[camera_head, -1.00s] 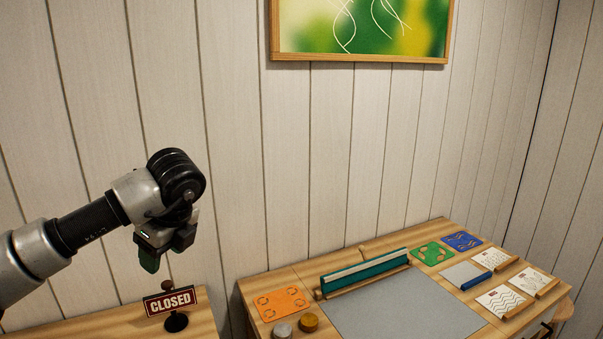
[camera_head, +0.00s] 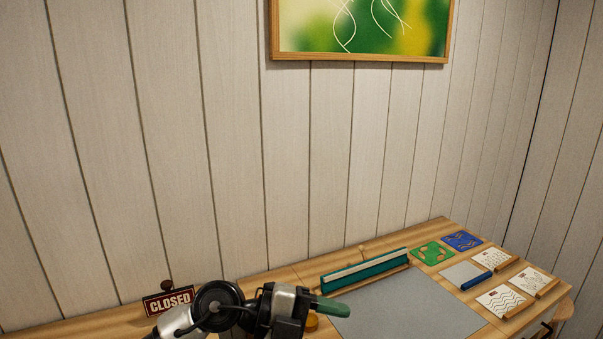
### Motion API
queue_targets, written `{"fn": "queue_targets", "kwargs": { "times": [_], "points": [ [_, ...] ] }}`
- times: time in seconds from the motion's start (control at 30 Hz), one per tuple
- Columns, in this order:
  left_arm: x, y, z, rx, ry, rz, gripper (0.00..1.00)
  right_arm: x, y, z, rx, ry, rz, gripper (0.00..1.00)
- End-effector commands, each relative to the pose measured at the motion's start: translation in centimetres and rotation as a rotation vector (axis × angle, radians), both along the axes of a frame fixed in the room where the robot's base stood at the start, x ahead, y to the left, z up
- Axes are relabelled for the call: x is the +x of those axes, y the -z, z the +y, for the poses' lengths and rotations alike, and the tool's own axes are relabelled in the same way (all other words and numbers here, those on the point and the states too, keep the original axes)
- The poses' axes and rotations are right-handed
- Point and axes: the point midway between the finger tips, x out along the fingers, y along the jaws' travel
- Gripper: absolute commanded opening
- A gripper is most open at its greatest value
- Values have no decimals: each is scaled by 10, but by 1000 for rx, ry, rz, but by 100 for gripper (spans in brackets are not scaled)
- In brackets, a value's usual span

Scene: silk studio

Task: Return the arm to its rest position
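My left gripper (camera_head: 331,306) is low in the head view, in front of the left part of the worktable, pointing right. A green fingertip shows at its end, over the edge of the grey mat. Only one fingertip is clear, so its opening cannot be told. Nothing is seen held in it. My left arm hides the spot where the orange square lay and most of a round yellow-brown piece (camera_head: 312,322). My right gripper is not in view.
A CLOSED sign (camera_head: 168,301) stands just left of my arm. The worktable holds a grey mat (camera_head: 400,308), a teal bar on a wooden holder (camera_head: 364,270), green (camera_head: 432,253) and blue (camera_head: 462,240) squares, and several patterned cards. The wall (camera_head: 200,150) rises close behind.

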Motion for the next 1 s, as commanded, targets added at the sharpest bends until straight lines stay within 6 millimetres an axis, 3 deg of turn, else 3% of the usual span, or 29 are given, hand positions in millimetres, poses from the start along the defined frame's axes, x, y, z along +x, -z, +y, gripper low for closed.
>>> {"fn": "queue_targets", "kwargs": {
  "times": [0.07, 0.17, 0.27, 0.37, 0.5, 0.63, 0.8, 1.0],
  "points": [
    [-10, -20, -7, -260, -64, 44, 56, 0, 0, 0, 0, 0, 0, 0],
    [-6, -44, 4, -544, -221, 104, 56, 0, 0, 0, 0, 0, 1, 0],
    [7, -52, 31, -763, -443, 187, 56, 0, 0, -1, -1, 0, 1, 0],
    [23, -40, 69, -906, -717, 294, 56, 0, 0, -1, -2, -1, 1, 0],
    [33, 11, 129, -952, -1141, 486, 56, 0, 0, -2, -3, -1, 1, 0],
    [15, 83, 179, -825, -1522, 701, 56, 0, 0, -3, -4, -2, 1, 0],
    [-47, 170, 221, -490, -1867, 989, 56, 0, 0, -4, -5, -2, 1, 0],
    [-121, 223, 239, -124, -2011, 1224, 56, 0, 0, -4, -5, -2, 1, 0]
  ]
}}
